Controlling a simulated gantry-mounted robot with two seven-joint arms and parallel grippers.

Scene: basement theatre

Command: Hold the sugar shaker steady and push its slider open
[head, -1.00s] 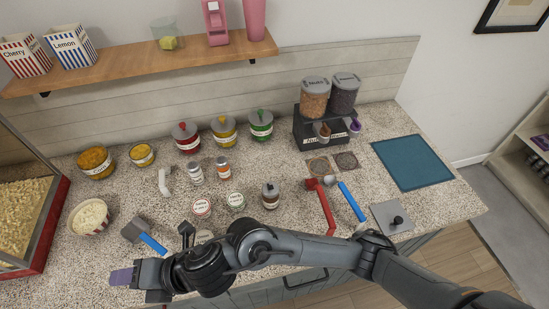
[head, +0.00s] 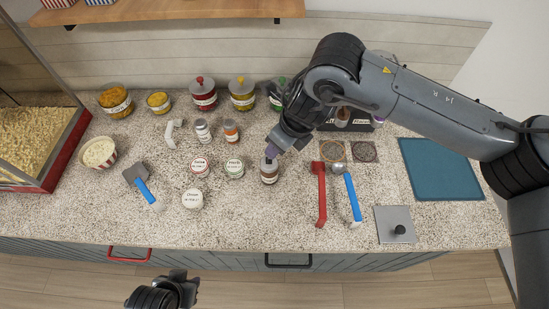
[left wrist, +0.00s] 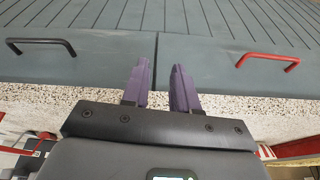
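A small brown jar with a pale label and a grey top (head: 269,173), apparently the sugar shaker, stands upright on the speckled counter. Its slider cannot be made out. My right gripper (head: 273,150) reaches down from behind it, purple fingertips at the jar's top. I cannot tell whether they touch it or how far apart they are. My left gripper (head: 180,287) is low in front of the counter, away from the jar. In the left wrist view its two purple fingers (left wrist: 163,88) are apart with nothing between them, facing the grey cabinet fronts.
Round labelled tins (head: 192,198) and two small shakers (head: 231,131) stand left of the jar. A red-handled tool (head: 320,195) and a blue-handled scoop (head: 352,198) lie to its right. Lidded jars (head: 204,93) line the back. The counter in front of the jar is clear.

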